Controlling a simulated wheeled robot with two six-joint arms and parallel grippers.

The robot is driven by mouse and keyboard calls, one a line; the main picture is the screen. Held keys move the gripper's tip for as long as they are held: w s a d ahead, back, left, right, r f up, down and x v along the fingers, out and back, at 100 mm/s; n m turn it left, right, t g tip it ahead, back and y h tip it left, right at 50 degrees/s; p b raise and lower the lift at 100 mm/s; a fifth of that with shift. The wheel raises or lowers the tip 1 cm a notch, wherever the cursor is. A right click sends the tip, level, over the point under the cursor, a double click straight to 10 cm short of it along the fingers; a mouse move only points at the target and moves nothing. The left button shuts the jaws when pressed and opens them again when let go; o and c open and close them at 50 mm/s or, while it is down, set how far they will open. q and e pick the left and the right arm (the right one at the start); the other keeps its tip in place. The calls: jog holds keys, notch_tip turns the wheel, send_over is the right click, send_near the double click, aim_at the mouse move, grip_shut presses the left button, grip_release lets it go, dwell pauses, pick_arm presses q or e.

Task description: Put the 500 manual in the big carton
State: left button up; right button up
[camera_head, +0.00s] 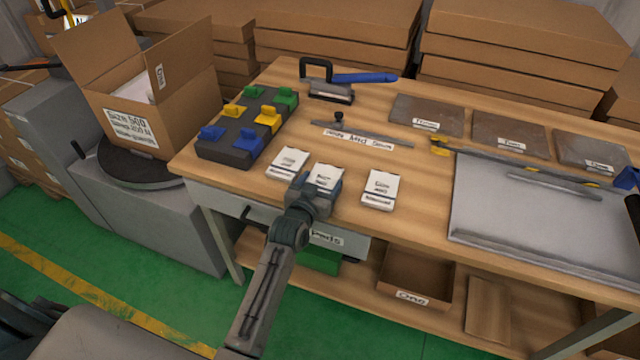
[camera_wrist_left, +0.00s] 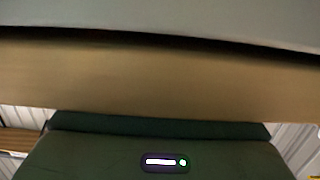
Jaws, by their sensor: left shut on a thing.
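Three small white manuals lie in a row near the table's front edge: a left one (camera_head: 288,162), a middle one (camera_head: 327,177) and a right one (camera_head: 379,190). Their size numbers are too small to read surely. My left gripper (camera_head: 318,196) is at the front end of the middle manual and shut on it, hiding that end. A pale surface, perhaps this manual, fills the top of the left wrist view (camera_wrist_left: 160,22). The big carton (camera_head: 180,113), labelled Size 500, stands open at the left with something white inside. My right gripper is not clearly seen.
The carton stands on a dark round turntable (camera_head: 140,168) left of the wooden table (camera_head: 420,215). A dark block (camera_head: 226,148) with coloured clips is between carton and manuals. A black-handled tool (camera_head: 330,92) lies behind. A metal plate (camera_head: 540,225) fills the right.

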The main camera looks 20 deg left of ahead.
pick_arm(q)
jog(key=shift+s, duration=0.25)
jog(key=o, duration=1)
jog(key=shift+w+f, duration=0.1)
